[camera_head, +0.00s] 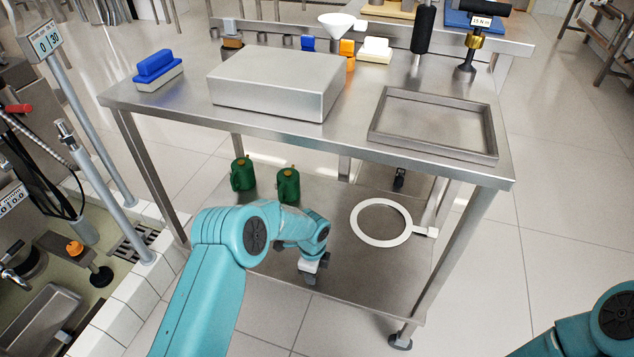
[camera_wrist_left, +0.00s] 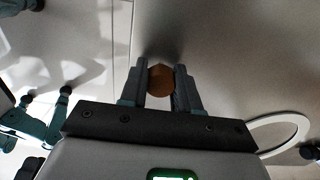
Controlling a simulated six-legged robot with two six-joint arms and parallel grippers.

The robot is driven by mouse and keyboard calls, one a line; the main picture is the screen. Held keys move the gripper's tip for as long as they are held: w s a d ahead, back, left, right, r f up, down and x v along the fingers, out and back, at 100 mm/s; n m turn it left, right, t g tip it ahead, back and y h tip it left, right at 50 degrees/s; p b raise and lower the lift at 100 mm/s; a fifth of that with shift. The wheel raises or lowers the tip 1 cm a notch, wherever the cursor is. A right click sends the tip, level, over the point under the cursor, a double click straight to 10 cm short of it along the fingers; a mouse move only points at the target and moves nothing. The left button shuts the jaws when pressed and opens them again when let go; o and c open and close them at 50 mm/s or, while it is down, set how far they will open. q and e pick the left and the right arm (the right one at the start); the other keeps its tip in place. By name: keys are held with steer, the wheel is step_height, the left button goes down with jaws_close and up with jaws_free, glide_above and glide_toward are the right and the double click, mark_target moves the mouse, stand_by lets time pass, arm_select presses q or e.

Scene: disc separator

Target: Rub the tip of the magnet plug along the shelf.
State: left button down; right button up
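The lower steel shelf (camera_head: 365,278) of the table lies under my left gripper (camera_head: 312,276), which reaches in low over its front part. In the left wrist view the two fingers of the left gripper (camera_wrist_left: 160,88) are closed on the sides of a brown, copper-coloured hexagonal head, which I take as the magnet plug (camera_wrist_left: 160,79). The plug's tip is hidden beneath its head, so I cannot tell whether it touches the shelf. The shelf's bare surface also fills the upper right of the wrist view (camera_wrist_left: 225,60). My right gripper is out of view; only part of that arm shows at the lower right.
A white ring with a handle (camera_head: 381,222) lies on the shelf to the right of the gripper. Two green cans (camera_head: 288,186) (camera_head: 242,174) stand at the back left. The table top (camera_head: 355,140) overhangs the shelf, and a leg (camera_head: 455,255) bounds its right side.

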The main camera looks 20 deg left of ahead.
arm_select(q)
steer(key=shift+r+p, duration=1.85)
steer(key=shift+r, duration=1.2)
step_height(320, 180, up, 5)
steer(key=p, duration=0.3)
